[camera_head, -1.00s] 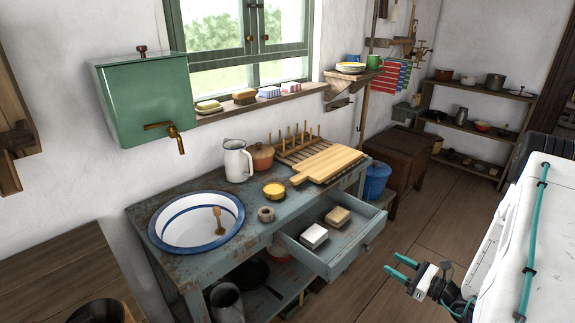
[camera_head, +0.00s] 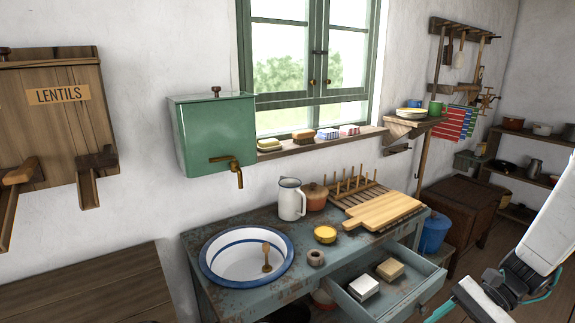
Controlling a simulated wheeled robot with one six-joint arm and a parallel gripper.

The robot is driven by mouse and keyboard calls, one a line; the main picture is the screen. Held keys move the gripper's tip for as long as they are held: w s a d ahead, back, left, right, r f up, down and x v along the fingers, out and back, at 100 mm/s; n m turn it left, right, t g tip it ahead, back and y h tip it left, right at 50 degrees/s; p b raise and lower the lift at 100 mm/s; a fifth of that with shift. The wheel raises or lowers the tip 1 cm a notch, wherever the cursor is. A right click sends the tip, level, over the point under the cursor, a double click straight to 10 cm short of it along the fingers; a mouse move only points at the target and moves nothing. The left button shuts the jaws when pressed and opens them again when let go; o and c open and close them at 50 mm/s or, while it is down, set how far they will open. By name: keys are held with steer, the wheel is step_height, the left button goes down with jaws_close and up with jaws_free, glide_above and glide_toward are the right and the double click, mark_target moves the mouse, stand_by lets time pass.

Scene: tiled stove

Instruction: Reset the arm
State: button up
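My gripper (camera_head: 449,312) is at the bottom right edge of the head view, in front of the open drawer (camera_head: 421,288) of the blue-grey washstand (camera_head: 228,299). Only part of one teal finger shows, and the rest is cut off by the frame edge. I cannot tell whether it is open or shut. My white arm comes in from the right edge. The drawer holds a white block (camera_head: 364,286) and a tan block (camera_head: 390,269).
A green water tank (camera_head: 215,133) hangs on the wall. Shelves stand at the far right.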

steer(key=s+a+r+n+t+h, duration=0.1)
steer(key=s+a+r+n+h, duration=0.3)
steer(key=r, duration=0.5)
steer(key=s+a+r+n+t+h, duration=0.2)
steer(key=s+a+r+n+h, duration=0.1)
steer(key=s+r+n+h, duration=0.3)
step_height(320, 180, up, 4)
steer(key=shift+a+f+n+t+h, duration=0.3)
steer(key=shift+n+h, duration=0.4)
steer(key=shift+n, duration=0.5)
